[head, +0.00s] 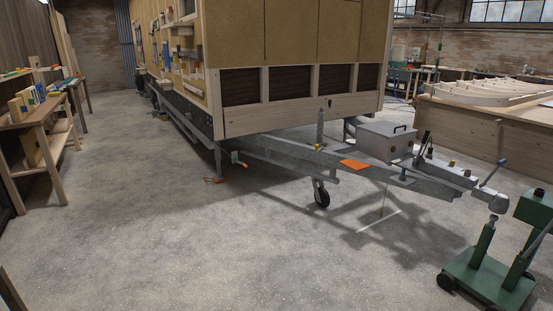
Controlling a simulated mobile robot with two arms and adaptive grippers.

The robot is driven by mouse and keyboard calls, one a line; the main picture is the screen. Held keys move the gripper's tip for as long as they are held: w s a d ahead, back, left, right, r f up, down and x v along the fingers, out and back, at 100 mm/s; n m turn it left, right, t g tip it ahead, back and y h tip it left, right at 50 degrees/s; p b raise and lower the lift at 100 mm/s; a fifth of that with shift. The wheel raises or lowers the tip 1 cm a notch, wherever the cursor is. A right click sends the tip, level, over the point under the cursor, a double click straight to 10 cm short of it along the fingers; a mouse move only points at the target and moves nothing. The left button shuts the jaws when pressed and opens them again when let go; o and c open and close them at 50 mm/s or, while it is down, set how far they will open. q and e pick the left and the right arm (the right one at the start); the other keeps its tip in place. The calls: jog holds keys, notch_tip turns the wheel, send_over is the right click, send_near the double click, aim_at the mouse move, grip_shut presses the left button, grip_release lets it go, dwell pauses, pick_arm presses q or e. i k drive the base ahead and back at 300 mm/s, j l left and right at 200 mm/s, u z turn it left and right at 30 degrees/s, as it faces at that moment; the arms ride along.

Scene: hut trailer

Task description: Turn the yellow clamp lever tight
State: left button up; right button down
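I see a trailer drawbar (375,170) of grey metal running from under the wooden hut toward the right. A jockey wheel (321,196) hangs below it on a post, touching or close to the floor. A small yellow spot (452,163) shows on the coupling end of the drawbar. It is too small to tell whether it is the clamp lever, or how it is turned. Neither of my grippers is in view.
A green wheeled stand (487,275) is at the lower right, close to the coupling. A grey box (386,142) and an orange piece (355,165) sit on the drawbar. A wooden workbench (500,126) stands behind.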

aim_at(317, 147)
jog(key=i, duration=2.7)
jog(key=i+u, duration=0.1)
jog(key=i, duration=0.85)
jog(key=i+l+u, duration=0.1)
jog(key=i, duration=0.9)
jog(key=l, duration=0.1)
